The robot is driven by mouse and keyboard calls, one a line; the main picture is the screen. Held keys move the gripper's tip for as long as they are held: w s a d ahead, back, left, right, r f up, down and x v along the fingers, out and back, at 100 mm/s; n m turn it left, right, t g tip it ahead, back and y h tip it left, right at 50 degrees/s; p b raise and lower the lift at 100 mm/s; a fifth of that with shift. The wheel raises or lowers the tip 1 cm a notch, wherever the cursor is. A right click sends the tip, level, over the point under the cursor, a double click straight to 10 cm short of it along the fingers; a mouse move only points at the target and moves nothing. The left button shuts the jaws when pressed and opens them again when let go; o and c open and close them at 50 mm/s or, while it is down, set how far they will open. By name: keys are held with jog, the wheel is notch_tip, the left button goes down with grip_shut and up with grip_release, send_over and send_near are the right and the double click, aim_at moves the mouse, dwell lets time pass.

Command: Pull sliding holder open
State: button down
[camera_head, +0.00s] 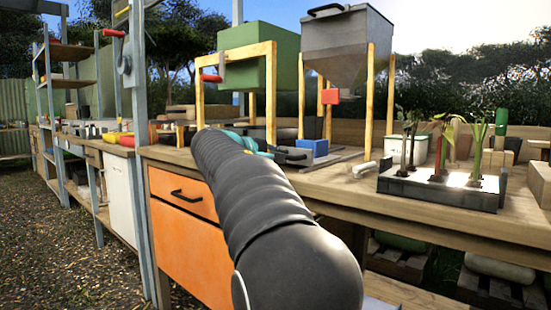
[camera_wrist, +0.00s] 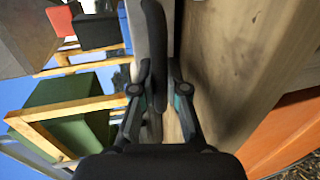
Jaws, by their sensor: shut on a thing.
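My gripper (camera_wrist: 160,75) is in the middle of the wrist view, its two fingers closed around a dark, rounded bar. The bar looks like the handle of the sliding holder (camera_wrist: 153,40); it runs upward in the picture between and past the fingers. In the head view, my dark arm reaches over the bench front and hides most of the gripper and the grip. Just right of the arm's end, a blue block (camera_head: 312,148) sits by dark rails on the bench top. Whether the holder is slid out cannot be told.
A rack of plants (camera_head: 437,190) stands to the right on the wooden bench (camera_head: 330,185). An orange drawer front (camera_head: 182,193) is below.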

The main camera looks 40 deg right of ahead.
jog(key=c, duration=1.4)
grip_release()
jog(key=shift+c, duration=0.2)
jog(key=v, duration=1.2)
jog(key=shift+f, duration=0.1)
